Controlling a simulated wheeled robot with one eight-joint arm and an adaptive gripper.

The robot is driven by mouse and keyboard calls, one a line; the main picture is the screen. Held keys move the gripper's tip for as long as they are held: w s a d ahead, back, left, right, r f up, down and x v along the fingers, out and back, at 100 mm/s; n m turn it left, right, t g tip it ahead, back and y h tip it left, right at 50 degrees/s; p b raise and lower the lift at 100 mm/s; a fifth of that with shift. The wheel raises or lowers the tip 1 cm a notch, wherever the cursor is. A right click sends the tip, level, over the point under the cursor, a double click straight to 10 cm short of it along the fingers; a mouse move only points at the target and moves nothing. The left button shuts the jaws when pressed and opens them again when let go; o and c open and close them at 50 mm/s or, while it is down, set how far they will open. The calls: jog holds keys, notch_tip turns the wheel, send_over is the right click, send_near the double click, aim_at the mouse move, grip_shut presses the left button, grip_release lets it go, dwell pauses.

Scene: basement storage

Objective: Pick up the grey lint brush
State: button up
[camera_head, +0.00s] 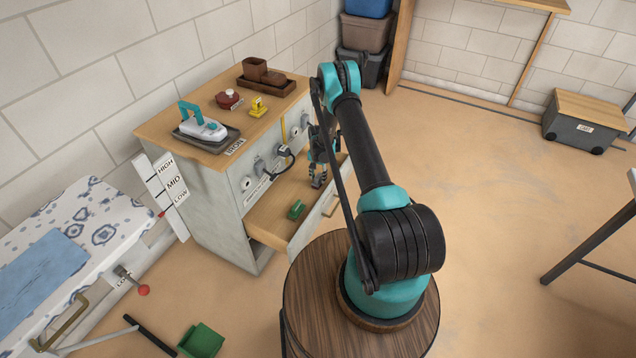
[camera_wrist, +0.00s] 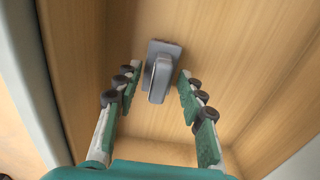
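The grey lint brush (camera_wrist: 160,70) lies in the open wooden drawer (camera_head: 265,222), with its raised grey handle toward the wrist camera. My gripper (camera_wrist: 159,85) is open, with one finger on each side of the brush in the wrist view. Gaps show between the fingers and the handle, so it is not gripped. In the head view my gripper (camera_head: 319,182) points down into the right part of the drawer. I cannot make out the brush clearly there, as the gripper and arm cover that spot.
A green item (camera_head: 296,209) lies in the drawer, left of my gripper. The drawer walls stand close around. The cabinet top (camera_head: 205,150) holds an iron (camera_head: 203,128), a red pot and a yellow item. A cable and knobs sit on the cabinet front above the drawer.

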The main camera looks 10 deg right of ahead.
aim_at(318, 175)
grip_shut()
jog(key=shift+r, duration=0.1)
dwell(0.3)
notch_tip(318, 175, up, 20)
dwell(0.5)
jog(key=c, duration=0.8)
grip_release()
grip_shut()
